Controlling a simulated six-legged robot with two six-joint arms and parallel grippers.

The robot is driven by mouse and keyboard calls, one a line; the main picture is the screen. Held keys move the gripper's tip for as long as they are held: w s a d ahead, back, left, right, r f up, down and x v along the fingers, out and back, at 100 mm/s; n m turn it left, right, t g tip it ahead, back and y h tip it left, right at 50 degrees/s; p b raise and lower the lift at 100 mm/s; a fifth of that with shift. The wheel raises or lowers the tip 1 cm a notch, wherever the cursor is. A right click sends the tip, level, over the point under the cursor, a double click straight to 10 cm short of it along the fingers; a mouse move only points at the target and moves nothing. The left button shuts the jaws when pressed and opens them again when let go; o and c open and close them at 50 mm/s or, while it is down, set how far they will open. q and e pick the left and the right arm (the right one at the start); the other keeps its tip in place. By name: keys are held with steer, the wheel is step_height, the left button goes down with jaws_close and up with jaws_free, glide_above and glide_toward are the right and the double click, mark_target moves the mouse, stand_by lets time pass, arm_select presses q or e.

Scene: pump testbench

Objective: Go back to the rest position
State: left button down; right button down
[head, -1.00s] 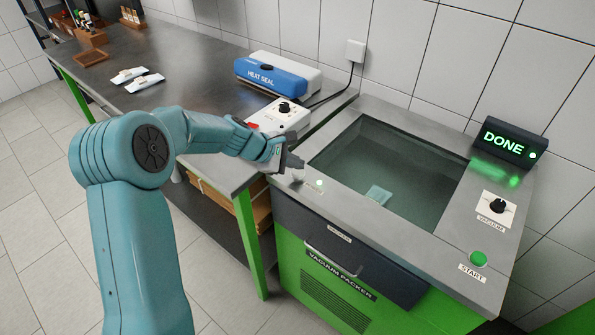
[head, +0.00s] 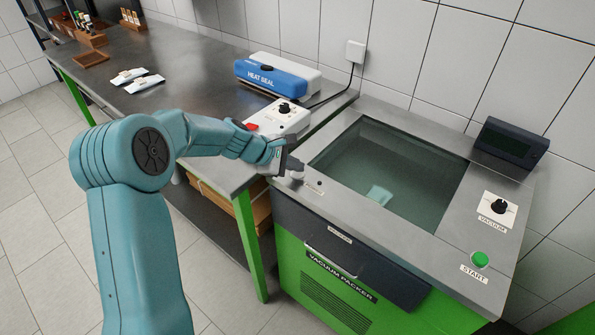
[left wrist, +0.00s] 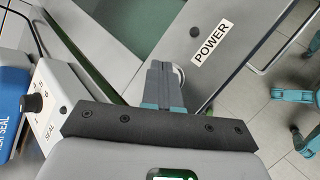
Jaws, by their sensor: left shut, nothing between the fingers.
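My left gripper (head: 298,174) is shut and empty at the left front corner of the vacuum packer (head: 377,298). In the left wrist view its closed fingers (left wrist: 163,82) point at the packer top beside the POWER label (left wrist: 212,52). The fingers hide part of the panel there. The small lamp (head: 319,184) by the label is dark in the head view. The display (head: 511,143) at the back right is dark. My right gripper is not in view.
The heat sealer (head: 275,76) and its control box (head: 280,117) stand on the steel table (head: 190,60) left of the packer. Two white packets (head: 137,79) lie farther left. A pale pouch (head: 379,194) lies in the packer's chamber. The tiled floor (head: 40,220) is open.

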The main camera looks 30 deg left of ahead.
arm_select(q)
steer(key=shift+r+p, duration=0.75)
steer(key=shift+r, duration=0.1)
steer(key=shift+r, duration=0.1)
step_height(320, 180, up, 6)
steer(key=p, duration=0.5)
